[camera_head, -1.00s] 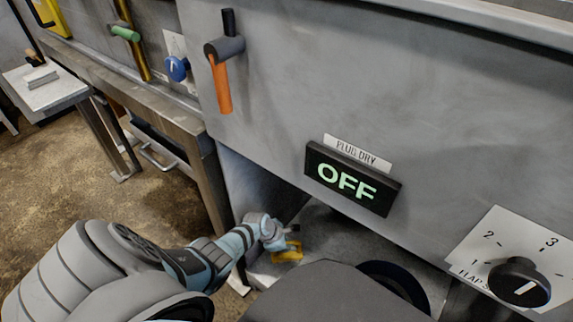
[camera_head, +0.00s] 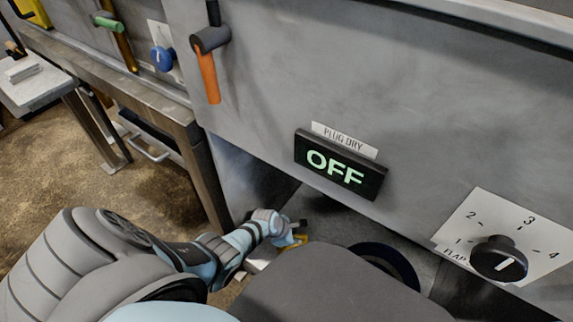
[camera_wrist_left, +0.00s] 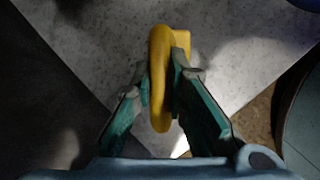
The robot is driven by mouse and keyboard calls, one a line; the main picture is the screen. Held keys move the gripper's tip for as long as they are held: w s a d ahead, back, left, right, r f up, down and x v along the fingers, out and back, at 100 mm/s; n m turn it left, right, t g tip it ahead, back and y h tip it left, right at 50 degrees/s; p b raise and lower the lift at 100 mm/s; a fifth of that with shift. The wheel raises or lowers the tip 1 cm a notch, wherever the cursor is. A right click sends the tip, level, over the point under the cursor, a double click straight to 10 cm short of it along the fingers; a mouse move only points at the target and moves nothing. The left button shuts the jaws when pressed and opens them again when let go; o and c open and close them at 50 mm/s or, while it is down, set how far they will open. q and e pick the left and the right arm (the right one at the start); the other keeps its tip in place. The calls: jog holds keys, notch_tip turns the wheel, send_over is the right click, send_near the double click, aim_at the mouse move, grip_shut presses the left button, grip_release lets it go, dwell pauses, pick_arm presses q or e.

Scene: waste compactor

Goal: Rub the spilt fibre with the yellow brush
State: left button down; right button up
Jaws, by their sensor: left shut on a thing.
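My left gripper (camera_head: 293,238) reaches into the recess under the grey machine panel. It is shut on the yellow brush (camera_head: 295,243), which is mostly hidden behind the gripper and my own body in the head view. In the left wrist view the brush's rounded yellow body (camera_wrist_left: 158,95) stands between the two teal fingers (camera_wrist_left: 160,84), over a grey speckled surface (camera_wrist_left: 110,45). I cannot tell whether the brush touches that surface. I cannot make out the spilt fibre clearly in either view. My right gripper is not in view.
A dark round ring (camera_head: 407,270) lies right of the gripper. The panel above carries a lit OFF sign (camera_head: 338,168), a black flap knob (camera_head: 498,259), an orange-handled lever (camera_head: 208,78) and a blue knob (camera_head: 161,59). A bench leg (camera_head: 206,180) stands left of the recess.

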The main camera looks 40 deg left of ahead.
pick_arm(q)
jog(key=shift+w+d+b, duration=0.7)
jog(key=shift+w+d, duration=0.45)
jog(key=shift+d, duration=1.7)
jog(key=shift+s+a+f+b, duration=0.1)
jog(key=shift+a+f+b, duration=0.2)
jog(key=shift+a, duration=0.75)
jog(key=shift+w+a+f+b, duration=0.15)
jog(key=shift+a+b, duration=0.1)
jog(key=shift+a, duration=0.75)
jog(key=shift+s+a+f+b, duration=0.15)
jog(key=shift+a+f+b, duration=0.15)
jog(key=shift+a, duration=3.05)
jog(key=shift+s+d+f+p, duration=0.15)
jog(key=shift+d+p, duration=0.3)
jog(key=shift+d, duration=1.55)
jog(key=d, duration=0.3)
jog(key=shift+p, duration=0.4)
jog(key=d, duration=0.4)
jog(key=shift+p, duration=0.35)
jog(key=shift+w, duration=0.2)
